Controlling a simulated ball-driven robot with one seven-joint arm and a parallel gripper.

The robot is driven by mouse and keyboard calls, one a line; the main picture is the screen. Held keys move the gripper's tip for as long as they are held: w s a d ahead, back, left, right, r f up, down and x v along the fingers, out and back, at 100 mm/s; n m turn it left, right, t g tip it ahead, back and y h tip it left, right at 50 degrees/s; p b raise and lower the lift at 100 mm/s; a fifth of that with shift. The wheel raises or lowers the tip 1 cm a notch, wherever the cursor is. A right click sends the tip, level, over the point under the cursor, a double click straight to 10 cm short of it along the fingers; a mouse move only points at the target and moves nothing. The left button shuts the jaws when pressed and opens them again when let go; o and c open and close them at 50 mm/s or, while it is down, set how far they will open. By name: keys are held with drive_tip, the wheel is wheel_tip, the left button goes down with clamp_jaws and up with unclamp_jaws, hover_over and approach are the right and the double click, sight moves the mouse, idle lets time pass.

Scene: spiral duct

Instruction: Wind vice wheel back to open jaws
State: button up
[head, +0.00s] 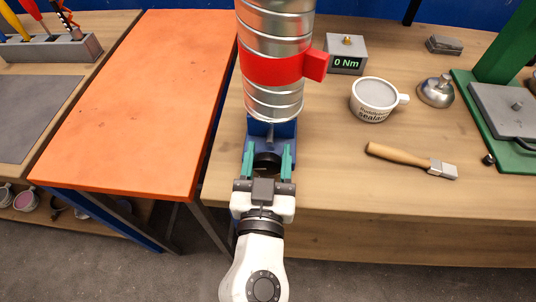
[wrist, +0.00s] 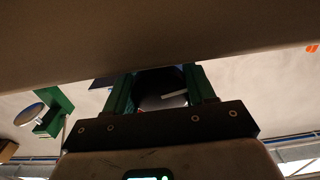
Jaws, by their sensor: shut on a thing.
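The blue vice (head: 286,130) stands at the front edge of the wooden bench, under the upright spiral duct (head: 271,97). Its dark wheel (head: 267,160) faces the front. My gripper (head: 267,158) reaches it from the front, with one green finger on each side, and is shut on the wheel. In the wrist view the round dark wheel (wrist: 150,80) also sits between the green fingers (wrist: 161,88), with a pale bar showing across it. The vice jaws are hidden behind the duct's lower end and the vice body, so their gap cannot be told.
A red clamp band (head: 270,68) with a tab circles the duct. To the right are a torque display (head: 346,62) reading 0 Nm, a sealant tub (head: 373,98), a metal funnel-like piece (head: 436,92), a brush (head: 410,160) and a green press (head: 497,75). An orange table (head: 140,95) stands left, bare.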

drive_tip(key=shift+n, duration=1.3)
drive_tip(key=o, duration=1)
drive_tip(key=shift+o, duration=0.2)
drive_tip(key=shift+f, duration=0.1)
drive_tip(key=shift+a, duration=0.1)
